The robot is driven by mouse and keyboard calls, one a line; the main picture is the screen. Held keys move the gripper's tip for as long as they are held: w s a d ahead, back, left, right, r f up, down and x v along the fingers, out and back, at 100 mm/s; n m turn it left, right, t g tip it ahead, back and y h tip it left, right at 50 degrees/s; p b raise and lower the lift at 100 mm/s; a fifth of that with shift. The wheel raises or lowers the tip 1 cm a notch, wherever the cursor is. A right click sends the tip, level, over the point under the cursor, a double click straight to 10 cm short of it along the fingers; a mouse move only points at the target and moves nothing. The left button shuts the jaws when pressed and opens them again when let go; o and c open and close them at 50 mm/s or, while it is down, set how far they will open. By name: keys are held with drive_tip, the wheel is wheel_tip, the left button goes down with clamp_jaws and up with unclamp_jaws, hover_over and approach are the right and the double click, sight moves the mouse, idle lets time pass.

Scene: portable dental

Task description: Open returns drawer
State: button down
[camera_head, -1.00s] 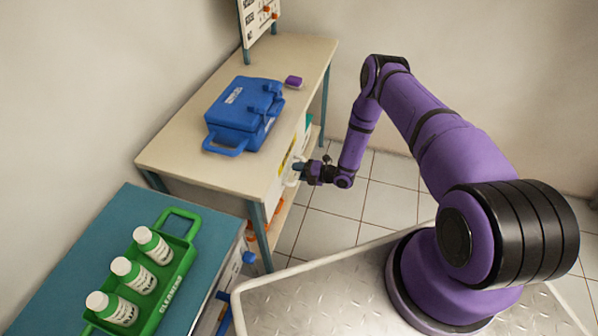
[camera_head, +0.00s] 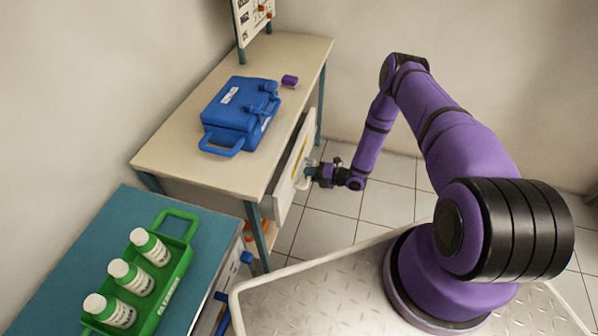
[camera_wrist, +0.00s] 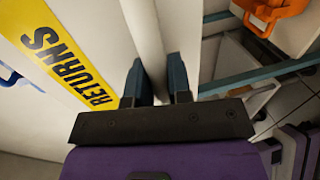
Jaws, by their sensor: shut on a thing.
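The returns drawer (camera_head: 285,185) is in the side of the cream-topped table and stands partly out from it. Its white front carries a yellow RETURNS label (camera_wrist: 62,55) in the wrist view. My gripper (camera_head: 309,173) is at the drawer's front, on the floor side of the table. In the wrist view my gripper (camera_wrist: 157,82) has its two dark fingers on either side of the pale drawer handle (camera_wrist: 148,35), shut on it. The inside of the drawer is hidden in the head view.
A blue case (camera_head: 238,115) and a small purple object (camera_head: 289,81) rest on the table (camera_head: 185,150). A green carrier (camera_head: 177,275) with white bottles stands on the teal-topped unit at front left. An orange item (camera_wrist: 275,12) shows below the table. Tiled floor beyond my arm is clear.

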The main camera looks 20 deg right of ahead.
drive_tip(key=f+v, duration=0.2)
drive_tip(key=v, duration=0.8)
drive_tip(key=f+v, duration=0.2)
drive_tip(key=v, duration=0.8)
drive_tip(key=shift+s+d, duration=0.35)
drive_tip(key=shift+d, duration=0.1)
drive_tip(key=shift+f, duration=0.15)
drive_tip(key=c, duration=1.1)
unclamp_jaws()
drive_tip(key=shift+d, duration=0.1)
drive_tip(key=v, duration=1)
drive_tip(key=shift+s+d, duration=0.2)
drive_tip(key=shift+d, duration=0.05)
